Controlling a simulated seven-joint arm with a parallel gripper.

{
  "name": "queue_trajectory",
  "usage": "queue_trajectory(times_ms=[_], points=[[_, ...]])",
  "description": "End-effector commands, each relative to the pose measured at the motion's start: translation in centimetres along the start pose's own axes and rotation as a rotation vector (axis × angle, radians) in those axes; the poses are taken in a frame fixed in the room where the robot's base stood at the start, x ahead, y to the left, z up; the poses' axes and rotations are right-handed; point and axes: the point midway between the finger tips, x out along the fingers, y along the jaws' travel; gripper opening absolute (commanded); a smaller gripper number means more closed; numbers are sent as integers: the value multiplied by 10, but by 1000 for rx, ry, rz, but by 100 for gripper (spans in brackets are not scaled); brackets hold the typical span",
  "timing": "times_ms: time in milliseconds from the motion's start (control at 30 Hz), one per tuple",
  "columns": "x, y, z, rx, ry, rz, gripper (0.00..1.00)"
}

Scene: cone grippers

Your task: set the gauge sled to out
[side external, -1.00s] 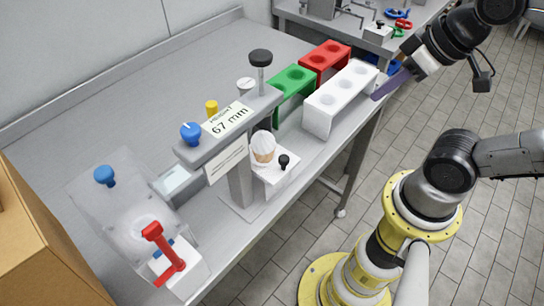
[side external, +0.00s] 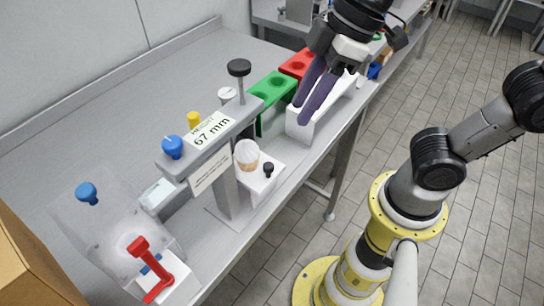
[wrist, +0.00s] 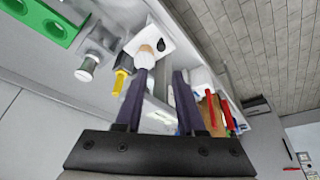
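The gauge (side external: 228,180) stands on the bench and its sign reads 67 mm. The gauge sled, a white block (side external: 262,187) with a black knob (side external: 268,168), sits at the right of the gauge post. A cone with a white top (side external: 247,154) stands on it, beside the post. In the wrist view, the sled (wrist: 152,35) and cone (wrist: 146,56) show beyond my fingertips. My gripper (side external: 303,111) has two dark purple fingers, apart and empty. It hangs over the white rack, to the right of the sled and above it.
A white rack (side external: 303,132), a green rack (side external: 264,101) and a red rack (side external: 294,64) stand right of the gauge. A clear guard and a red lever (side external: 140,248) are at the left, near a cardboard box (side external: 35,265).

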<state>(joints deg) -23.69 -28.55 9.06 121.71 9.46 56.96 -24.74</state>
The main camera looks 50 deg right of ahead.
Motion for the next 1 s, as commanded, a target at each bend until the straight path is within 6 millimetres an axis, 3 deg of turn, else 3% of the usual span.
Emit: queue_trajectory(times_ms=[267,700,1000], points=[[28,-3,1,-7,-7,-5,38],[111,-2,2,-5,-6,-4,38],[137,-2,1,-5,-3,-3,38]])
